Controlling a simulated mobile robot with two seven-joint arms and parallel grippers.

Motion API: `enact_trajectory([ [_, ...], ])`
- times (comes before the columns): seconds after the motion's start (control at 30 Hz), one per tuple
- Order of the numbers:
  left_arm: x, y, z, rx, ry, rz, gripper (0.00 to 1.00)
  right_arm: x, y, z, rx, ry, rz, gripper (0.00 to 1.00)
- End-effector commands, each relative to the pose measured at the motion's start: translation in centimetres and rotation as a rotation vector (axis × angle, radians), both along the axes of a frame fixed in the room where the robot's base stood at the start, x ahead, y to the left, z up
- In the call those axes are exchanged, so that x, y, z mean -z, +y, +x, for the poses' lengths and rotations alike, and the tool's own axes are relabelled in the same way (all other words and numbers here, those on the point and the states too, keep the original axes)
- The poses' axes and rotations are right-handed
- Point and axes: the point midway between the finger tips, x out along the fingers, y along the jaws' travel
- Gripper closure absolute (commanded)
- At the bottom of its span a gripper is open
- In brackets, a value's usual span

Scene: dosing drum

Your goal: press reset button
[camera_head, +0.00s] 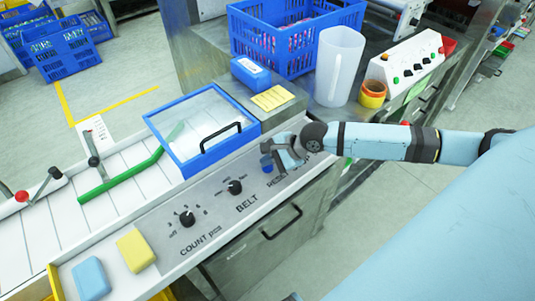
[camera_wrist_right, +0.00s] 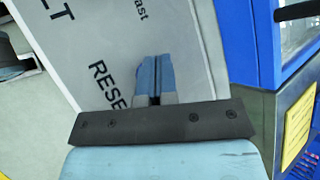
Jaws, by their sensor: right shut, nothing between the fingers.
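A small blue button (camera_head: 267,163) stands on the grey control panel (camera_head: 215,212) beside the partly covered RESET lettering in the head view. My right gripper (camera_head: 289,160) is just right of the button, low over the panel, its fingers shut and empty. Whether it touches the button I cannot tell. In the right wrist view the shut fingertips (camera_wrist_right: 155,78) point at the panel near the letters RESE (camera_wrist_right: 105,85). The button cannot be told apart from the fingers there. My left gripper is not in view.
A COUNT pcs knob (camera_head: 186,218) and a BELT knob (camera_head: 235,187) stand on the panel's left. A blue-framed clear cover (camera_head: 205,125) is behind. A white jug (camera_head: 338,65), yellow-orange rings (camera_head: 372,94) and a white button box (camera_head: 412,62) stand at the upper right.

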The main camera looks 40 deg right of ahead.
Motion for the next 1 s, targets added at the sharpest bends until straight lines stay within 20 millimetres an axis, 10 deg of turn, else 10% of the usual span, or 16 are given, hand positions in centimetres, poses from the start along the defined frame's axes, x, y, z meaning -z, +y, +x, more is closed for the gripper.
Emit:
enact_trajectory([
  [1.0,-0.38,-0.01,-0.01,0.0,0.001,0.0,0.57,0.95,-0.02,-0.03,-0.001,0.001,0.0,1.0],
])
